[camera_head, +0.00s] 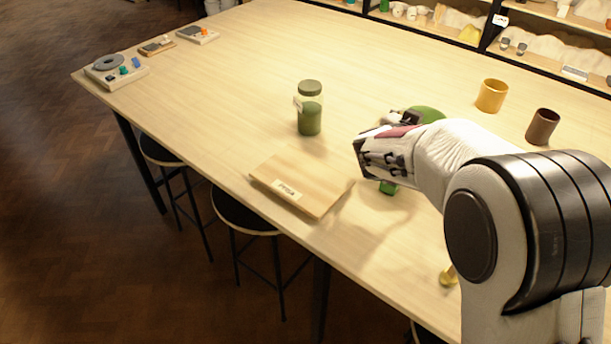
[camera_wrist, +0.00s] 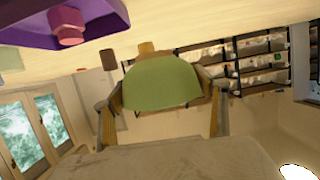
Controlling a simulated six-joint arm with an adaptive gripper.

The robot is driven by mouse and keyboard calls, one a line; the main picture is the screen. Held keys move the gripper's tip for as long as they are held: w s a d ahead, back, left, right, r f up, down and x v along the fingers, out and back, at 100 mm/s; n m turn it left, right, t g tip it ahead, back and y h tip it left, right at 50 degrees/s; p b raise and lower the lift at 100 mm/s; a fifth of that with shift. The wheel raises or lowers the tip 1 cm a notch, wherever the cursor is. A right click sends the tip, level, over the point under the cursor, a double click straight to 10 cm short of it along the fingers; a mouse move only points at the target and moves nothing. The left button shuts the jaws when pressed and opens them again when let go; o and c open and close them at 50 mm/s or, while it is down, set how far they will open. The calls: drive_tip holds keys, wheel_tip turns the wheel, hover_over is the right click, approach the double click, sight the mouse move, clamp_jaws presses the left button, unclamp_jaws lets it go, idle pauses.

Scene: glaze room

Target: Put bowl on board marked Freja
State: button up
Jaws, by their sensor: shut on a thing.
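A green bowl (camera_wrist: 160,84) is held between the two fingers of my gripper (camera_wrist: 160,100) in the wrist view. In the head view part of the bowl (camera_head: 428,114) shows behind my gripper (camera_head: 376,152), which hides the rest. My gripper is above the table, to the right of a light wooden board (camera_head: 318,173). The label's lettering is too small to read surely.
A lidded jar with green contents (camera_head: 309,115) stands behind the board. A small green object (camera_head: 388,188) lies below my gripper. A yellow cup (camera_head: 491,96) and a brown cup (camera_head: 542,126) stand at right. A small yellow object (camera_head: 449,275) is near the front edge.

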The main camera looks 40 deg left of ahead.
drive_tip(key=s+a+n+y, duration=0.2)
drive_tip(key=s+a+y, duration=0.1)
drive_tip(key=s+a, duration=0.75)
drive_tip(key=n+g+y, duration=0.1)
drive_tip(key=n+y, duration=0.1)
hover_over(302, 176)
drive_tip(key=shift+r, duration=0.4)
drive_tip(key=shift+f, duration=3.15)
drive_tip(key=shift+f, duration=1.9)
drive_tip(key=shift+f, duration=0.15)
